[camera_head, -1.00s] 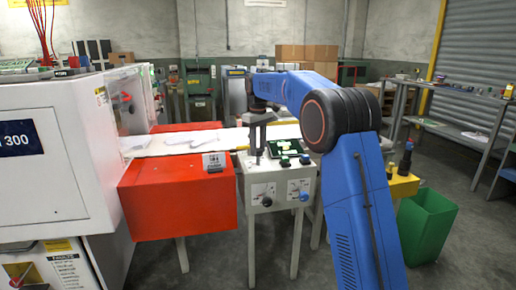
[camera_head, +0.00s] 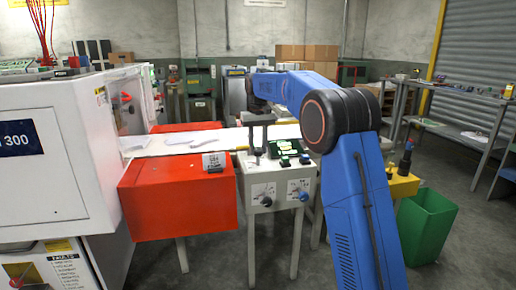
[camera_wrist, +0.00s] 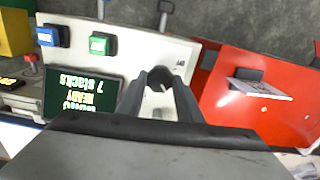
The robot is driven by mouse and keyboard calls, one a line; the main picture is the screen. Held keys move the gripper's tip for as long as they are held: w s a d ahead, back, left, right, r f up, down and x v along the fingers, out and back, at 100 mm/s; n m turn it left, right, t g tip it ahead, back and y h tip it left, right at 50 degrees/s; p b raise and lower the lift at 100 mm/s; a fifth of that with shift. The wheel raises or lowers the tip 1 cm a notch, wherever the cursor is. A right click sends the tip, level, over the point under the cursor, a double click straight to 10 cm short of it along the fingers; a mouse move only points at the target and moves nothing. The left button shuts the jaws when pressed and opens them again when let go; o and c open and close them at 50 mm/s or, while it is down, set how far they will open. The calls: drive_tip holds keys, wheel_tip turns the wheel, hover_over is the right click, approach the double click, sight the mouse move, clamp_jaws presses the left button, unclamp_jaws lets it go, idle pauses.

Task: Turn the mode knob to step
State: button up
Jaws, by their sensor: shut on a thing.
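The control stand (camera_head: 247,180) has a sloped top with a dark screen (camera_head: 280,147) and a blue and a green button. My gripper (camera_head: 257,153) points down at the left of this top, beside the screen. In the wrist view, my gripper's fingers (camera_wrist: 161,80) are close together around a small knob, apparently the mode knob, mostly hidden between them. Its pointer and setting cannot be read. The screen also shows in the wrist view (camera_wrist: 82,96), upside down, with "READY" and "7 stacks". The blue button (camera_wrist: 47,36) and green button (camera_wrist: 101,44) are clear of the fingers.
A black knob (camera_head: 266,201) and a blue knob (camera_head: 303,196) are on the stand's front. A red box (camera_head: 175,195) with a small sign (camera_head: 213,162) adjoins it on the left. A white machine (camera_head: 60,160) stands farther left, and a green bin (camera_head: 427,225) right.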

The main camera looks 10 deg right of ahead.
sight(258, 150)
drive_tip(key=shift+r, duration=0.1)
drive_tip(key=o, duration=1)
drive_tip(key=shift+o, duration=0.2)
wheel_tip(258, 150, up, 17)
drive_tip(key=shift+r, duration=0.15)
